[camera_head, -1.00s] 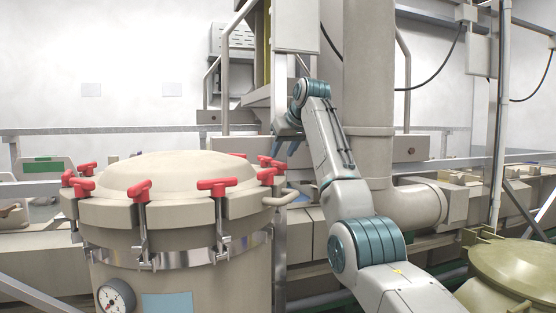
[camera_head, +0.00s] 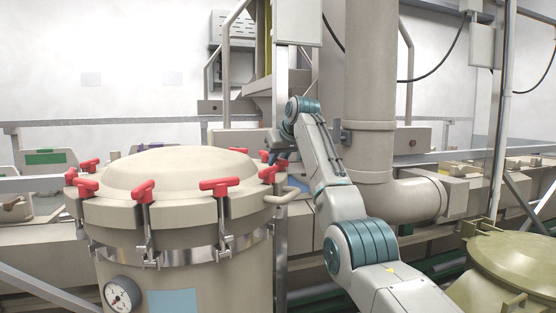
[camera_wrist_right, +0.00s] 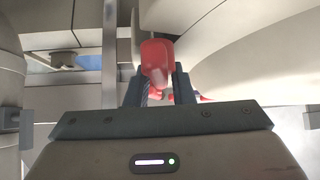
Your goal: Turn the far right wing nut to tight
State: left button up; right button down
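A beige lidded vessel (camera_head: 180,215) stands at the left of the head view, with several red wing nuts on clamps around its rim. The far right wing nut (camera_head: 264,155) shows at the back right of the lid, partly hidden by my right gripper (camera_head: 277,154). In the right wrist view this red wing nut (camera_wrist_right: 157,58) stands between the two dark fingers of my right gripper (camera_wrist_right: 159,85). The fingers are apart, one on each side, with narrow gaps beside the nut's lower part. Whether they touch it is unclear. My left gripper is out of view.
A thick vertical pipe (camera_head: 369,90) stands behind my right arm. An olive lidded vessel (camera_head: 515,265) is at the lower right.

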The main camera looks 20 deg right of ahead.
jog(key=shift+w+f, duration=0.1)
jog(key=shift+f, duration=0.3)
jog(key=shift+f+m+h, duration=0.1)
jog(key=shift+m+h, duration=0.4)
jog(key=shift+m, duration=0.1)
jog(key=m+h+p, duration=0.1)
jog(key=m+h, duration=0.1)
jog(key=shift+d+m+p, duration=0.15)
jog(key=shift+m+p, duration=0.15)
jog(key=shift+m, duration=0.1)
jog(key=shift+d+f+m+h, duration=0.1)
jog(key=shift+m+h, duration=0.3)
jog(key=c, duration=1.6)
grip_release()
jog(key=shift+o, duration=1)
jog(key=shift+s+r, duration=0.2)
jog(key=shift+r, duration=0.2)
